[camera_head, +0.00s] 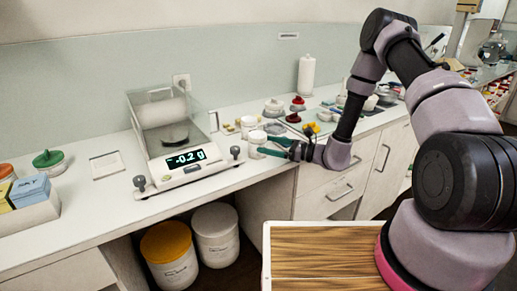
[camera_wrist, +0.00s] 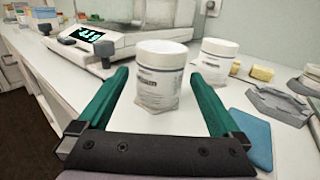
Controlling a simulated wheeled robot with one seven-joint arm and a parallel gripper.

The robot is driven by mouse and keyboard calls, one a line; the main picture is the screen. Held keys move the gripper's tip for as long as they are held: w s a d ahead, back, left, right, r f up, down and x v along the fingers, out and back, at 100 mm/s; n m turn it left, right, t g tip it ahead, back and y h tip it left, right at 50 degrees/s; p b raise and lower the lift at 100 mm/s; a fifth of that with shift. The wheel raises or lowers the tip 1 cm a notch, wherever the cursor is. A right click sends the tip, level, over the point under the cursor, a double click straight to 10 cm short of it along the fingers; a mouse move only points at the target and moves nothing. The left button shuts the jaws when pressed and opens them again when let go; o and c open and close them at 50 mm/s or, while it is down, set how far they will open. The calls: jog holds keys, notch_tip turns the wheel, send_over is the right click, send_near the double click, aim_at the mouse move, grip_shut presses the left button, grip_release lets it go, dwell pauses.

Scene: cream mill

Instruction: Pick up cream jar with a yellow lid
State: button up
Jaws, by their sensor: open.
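My gripper (camera_head: 268,146) is open over the counter, with its green fingers pointing left in the head view. In the wrist view a white jar (camera_wrist: 162,88) with a white-looking lid stands upright just ahead of and partly between the open fingertips (camera_wrist: 158,78); it also shows in the head view (camera_head: 257,137). A second similar white jar (camera_wrist: 215,62) stands behind it to the right. I see no small jar with a clearly yellow lid. A large white tub with a yellow-orange lid (camera_head: 166,242) stands under the counter.
A scale (camera_head: 187,160) reading -0.2 g stands left of the jars. In the wrist view, yellowish blocks (camera_wrist: 262,73), a grey tray (camera_wrist: 278,103) and a blue flat piece (camera_wrist: 250,128) lie to the right. Bare counter (camera_head: 110,205) lies in front of the scale.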

aim_at(255, 140)
jog(key=x, duration=0.5)
jog(key=shift+w+a+r, duration=0.1)
jog(key=shift+a+r, duration=0.1)
jog(key=shift+r, duration=0.1)
jog(key=c, duration=1.2)
jog(key=shift+r, duration=0.15)
jog(key=shift+o, duration=0.2)
notch_tip(255, 140, up, 10)
